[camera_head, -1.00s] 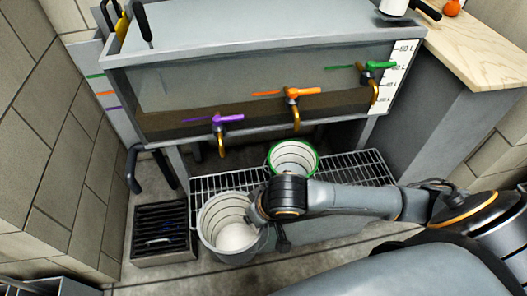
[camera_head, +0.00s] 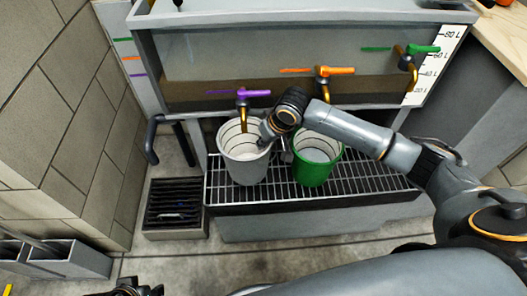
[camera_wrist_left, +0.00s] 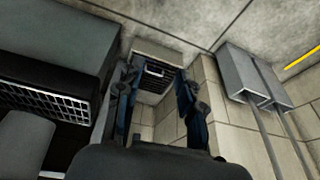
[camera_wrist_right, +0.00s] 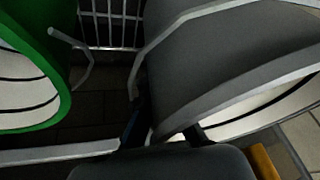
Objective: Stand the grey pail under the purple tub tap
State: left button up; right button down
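The grey pail (camera_head: 243,170), with a white ringed inside, is upright at the left end of the wire rack (camera_head: 285,195). The purple tub tap (camera_head: 240,97) has its brass spout over the pail's mouth in the head view. My right gripper (camera_head: 268,133) is at the pail's right rim. In the right wrist view its fingers (camera_wrist_right: 165,125) straddle the grey pail's wall (camera_wrist_right: 225,50), shut on it. I cannot tell whether the pail bears fully on the rack. My left gripper (camera_wrist_left: 155,100) is open and empty, low at the left.
A green pail (camera_head: 314,172) stands just right of the grey one on the rack. The tub (camera_head: 290,50) also has an orange tap (camera_head: 322,75) and a green tap (camera_head: 412,52). A black-slatted drain box (camera_head: 175,205) lies left of the rack. Floor in front is clear.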

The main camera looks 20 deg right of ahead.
aim_at(247, 155)
jog(key=shift+f, duration=0.6)
notch_tip(247, 155, down, 2)
jog(key=shift+f+b, duration=0.25)
jog(key=shift+b, duration=0.4)
jog(key=shift+w+f, duration=0.2)
jog(key=shift+f, duration=0.05)
pick_arm(q)
jog(key=shift+v, duration=1.15)
jog(key=shift+s+a, duration=0.1)
jog(key=shift+s, duration=0.05)
pick_arm(e)
jog(key=c, duration=1.5)
grip_release()
jog(key=shift+f, duration=0.1)
